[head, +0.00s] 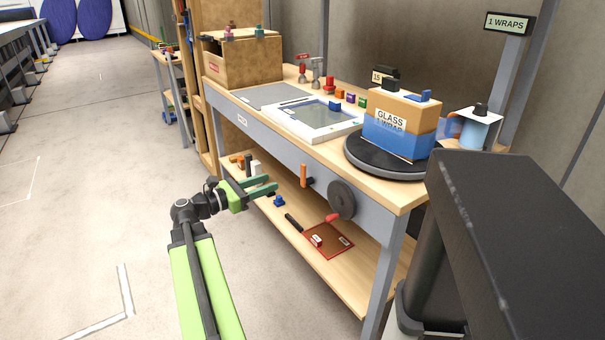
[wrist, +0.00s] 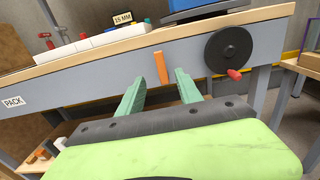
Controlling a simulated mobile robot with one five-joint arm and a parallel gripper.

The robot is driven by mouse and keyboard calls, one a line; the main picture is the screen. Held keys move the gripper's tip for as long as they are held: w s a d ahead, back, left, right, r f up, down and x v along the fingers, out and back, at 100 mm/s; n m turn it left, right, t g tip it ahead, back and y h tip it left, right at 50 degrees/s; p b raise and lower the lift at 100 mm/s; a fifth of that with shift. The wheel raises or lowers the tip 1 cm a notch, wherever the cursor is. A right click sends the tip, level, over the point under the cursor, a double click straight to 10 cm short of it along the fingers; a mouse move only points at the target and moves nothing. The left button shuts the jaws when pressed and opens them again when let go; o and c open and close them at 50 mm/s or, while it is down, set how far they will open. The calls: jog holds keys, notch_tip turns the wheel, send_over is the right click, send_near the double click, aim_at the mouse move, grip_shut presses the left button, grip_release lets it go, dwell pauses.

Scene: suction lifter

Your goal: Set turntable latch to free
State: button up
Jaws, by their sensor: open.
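An orange lever (head: 303,175), which looks like the latch, stands nearly upright on the grey front rail of the bench. It also shows in the wrist view (wrist: 161,67), between and beyond my fingertips. The black turntable (head: 384,160) is on the bench top, carrying a blue and cardboard box (head: 400,125) labelled "GLASS 1 WRAP". My gripper (head: 272,184) is open and empty, left of the lever and apart from it in the head view. Its two green fingers point at the rail.
A black handwheel (head: 341,199) with a red knob (head: 332,218) is right of the lever. The lower shelf (head: 285,235) holds a red mat (head: 328,241) and small tools. A large dark block (head: 520,240) fills the right foreground. The floor at left is clear.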

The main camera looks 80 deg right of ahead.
aim_at(302, 171)
jog(key=x, duration=1.4)
jog(key=shift+c, duration=0.4)
grip_shut()
dwell(0.3)
